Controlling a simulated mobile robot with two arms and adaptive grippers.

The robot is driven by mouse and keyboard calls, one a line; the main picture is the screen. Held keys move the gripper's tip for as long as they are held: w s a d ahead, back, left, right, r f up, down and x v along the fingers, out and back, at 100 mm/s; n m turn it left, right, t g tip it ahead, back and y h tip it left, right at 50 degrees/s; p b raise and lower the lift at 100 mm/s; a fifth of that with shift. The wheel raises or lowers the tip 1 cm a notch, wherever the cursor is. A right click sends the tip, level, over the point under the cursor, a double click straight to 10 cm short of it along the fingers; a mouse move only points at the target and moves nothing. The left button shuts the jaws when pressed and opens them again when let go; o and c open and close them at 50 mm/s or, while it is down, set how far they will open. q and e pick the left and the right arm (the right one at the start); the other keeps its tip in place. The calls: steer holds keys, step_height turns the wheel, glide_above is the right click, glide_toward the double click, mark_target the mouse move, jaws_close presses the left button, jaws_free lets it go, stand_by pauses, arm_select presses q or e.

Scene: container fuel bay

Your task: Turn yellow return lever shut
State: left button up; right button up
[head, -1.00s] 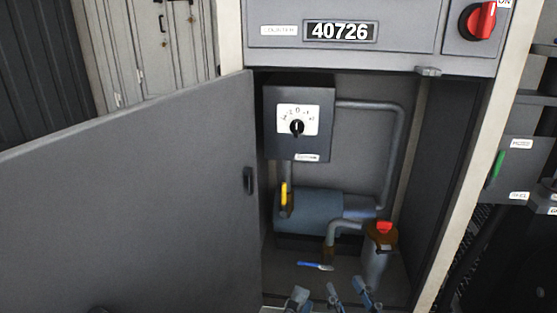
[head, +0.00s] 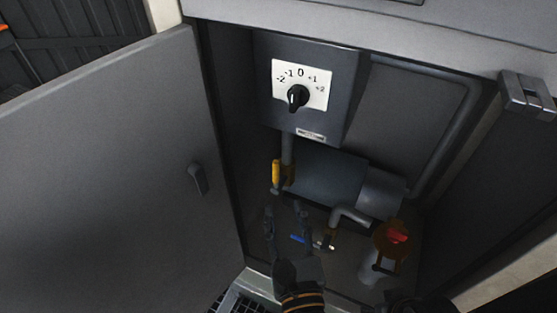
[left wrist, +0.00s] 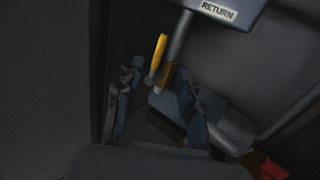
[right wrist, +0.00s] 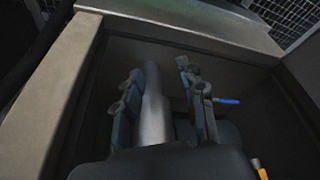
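The yellow return lever (head: 276,172) is on the vertical pipe below the dial box, its handle lying roughly along the pipe. It also shows in the left wrist view (left wrist: 158,52), beside a brass-coloured valve body (left wrist: 167,76), below the RETURN label (left wrist: 219,11). My left gripper (head: 286,205) is open and empty, just below the lever in the head view. In the left wrist view its fingertips (left wrist: 157,72) are spread to either side of the valve; contact cannot be told. My right gripper (right wrist: 158,72) is open, a grey cylinder (right wrist: 154,110) showing between its fingers.
The cabinet door (head: 110,170) stands open at left. A dial box (head: 305,85) is above the lever. A blue-grey tank (head: 328,177) is right of it, and a red-handled valve (head: 397,237) is lower right.

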mark_target(277, 173)
arm_select(q)
steer(key=w, duration=0.4)
steer(key=w+a+b, duration=0.1)
steer(key=w, duration=0.2)
steer(key=w+a, duration=0.1)
steer(key=w, duration=0.3)
steer(key=shift+w+a+b, duration=0.1)
steer(key=shift+w+b, duration=0.2)
steer(key=shift+w, duration=0.05)
jaws_close()
